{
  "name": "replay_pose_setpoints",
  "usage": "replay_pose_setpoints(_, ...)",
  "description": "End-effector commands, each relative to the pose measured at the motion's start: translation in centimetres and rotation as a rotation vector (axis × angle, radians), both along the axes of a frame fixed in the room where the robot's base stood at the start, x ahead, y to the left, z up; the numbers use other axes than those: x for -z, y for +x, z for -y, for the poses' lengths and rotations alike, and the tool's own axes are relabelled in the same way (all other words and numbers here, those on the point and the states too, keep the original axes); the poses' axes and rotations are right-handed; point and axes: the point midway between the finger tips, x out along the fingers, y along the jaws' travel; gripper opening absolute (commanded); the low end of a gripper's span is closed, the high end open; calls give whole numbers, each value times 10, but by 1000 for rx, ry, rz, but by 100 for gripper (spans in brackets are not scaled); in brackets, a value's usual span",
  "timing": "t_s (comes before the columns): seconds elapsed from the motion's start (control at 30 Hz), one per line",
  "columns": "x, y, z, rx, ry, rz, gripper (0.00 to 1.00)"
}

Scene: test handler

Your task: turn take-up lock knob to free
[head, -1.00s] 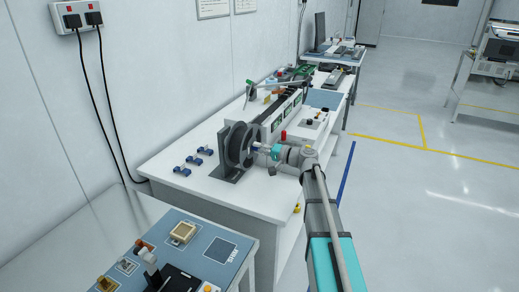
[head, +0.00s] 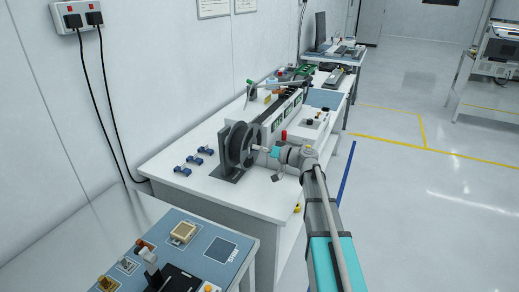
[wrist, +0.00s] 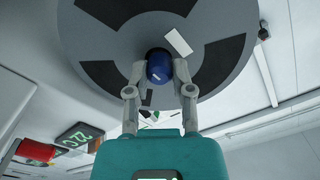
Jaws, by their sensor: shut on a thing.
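The take-up lock knob (wrist: 159,67) is a round blue knob at the centre of a dark grey reel (wrist: 225,88) with black cut-outs, in the wrist view. The reel stands upright on a dark stand in the head view (head: 238,141). My gripper (wrist: 159,76) has one finger on each side of the knob and is shut on it. A white rectangular tab (wrist: 178,42) lies just above and right of the knob. In the head view my gripper (head: 259,148) meets the reel's hub from the right, and the knob is too small to make out.
The reel stands on a white bench (head: 165,163) with small blue parts (head: 196,157) to its left. A machine with green displays (head: 277,131) runs behind it. A red-topped part (head: 284,135) is close behind my wrist. The floor (head: 410,200) to the right is clear.

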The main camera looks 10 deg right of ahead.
Motion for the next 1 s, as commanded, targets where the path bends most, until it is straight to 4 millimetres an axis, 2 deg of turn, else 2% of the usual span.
replay_pose_setpoints(0.37,2,-3,-2,-6,-11,3,0)
replay_pose_setpoints(0.4,2,-3,-2,-6,-11,3,36)
replay_pose_setpoints(0.57,1,-2,-1,-4,-7,3,65)
replay_pose_setpoints(1.0,0,-1,1,-1,-4,4,65)
